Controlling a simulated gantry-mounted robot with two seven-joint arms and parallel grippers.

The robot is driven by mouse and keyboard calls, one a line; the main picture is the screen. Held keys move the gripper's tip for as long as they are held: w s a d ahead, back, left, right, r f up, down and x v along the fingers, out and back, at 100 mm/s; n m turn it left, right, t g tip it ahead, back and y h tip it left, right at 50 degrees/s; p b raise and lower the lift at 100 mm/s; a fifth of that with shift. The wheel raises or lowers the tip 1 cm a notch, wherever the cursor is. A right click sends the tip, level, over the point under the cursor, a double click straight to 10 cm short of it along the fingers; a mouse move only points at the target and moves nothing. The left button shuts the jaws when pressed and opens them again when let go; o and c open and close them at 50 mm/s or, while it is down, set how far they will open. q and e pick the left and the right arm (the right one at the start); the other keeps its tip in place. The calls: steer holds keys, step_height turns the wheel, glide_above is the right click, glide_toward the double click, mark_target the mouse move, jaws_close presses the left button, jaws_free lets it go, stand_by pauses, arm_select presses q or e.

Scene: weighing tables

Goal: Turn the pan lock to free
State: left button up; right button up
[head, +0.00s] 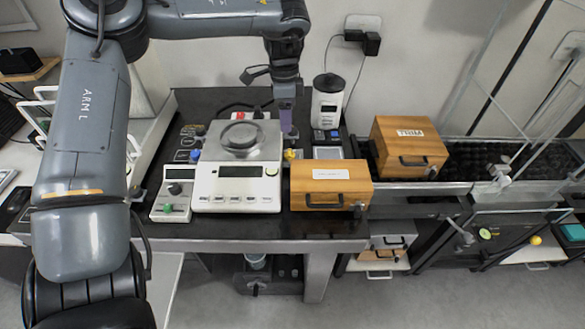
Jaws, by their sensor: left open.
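A white balance (237,205) with a display and a row of buttons stands on the dark weighing table. Its round metal pan (240,137) is on top, at the back. A small yellow knob (290,154) sits just right of the balance; I cannot tell whether it is the pan lock, and no lock marking is readable. My left gripper (289,130) points down behind and just above this knob, at the balance's right side. It is open, and nothing shows between its fingers. Whether it touches the knob is unclear. My right gripper is out of view.
A small control box (173,194) with a green knob stands left of the balance. A wooden drawer box (330,186) stands close on the right, another box (410,147) beyond it. A white canister (327,103) stands behind. The table's front strip (240,234) is clear.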

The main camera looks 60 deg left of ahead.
mark_target(289, 152)
arm_select(q)
steer(key=shift+y, duration=0.3)
steer(key=f+b, duration=0.2)
steer(key=f, duration=0.2)
steer(key=f+b, duration=0.2)
steer(key=f, duration=0.2)
steer(key=f+b, duration=0.2)
steer(key=f, duration=0.2)
steer(key=shift+w+d+f, duration=0.25)
steer(key=shift+w+f, duration=0.05)
steer(key=shift+w, duration=0.05)
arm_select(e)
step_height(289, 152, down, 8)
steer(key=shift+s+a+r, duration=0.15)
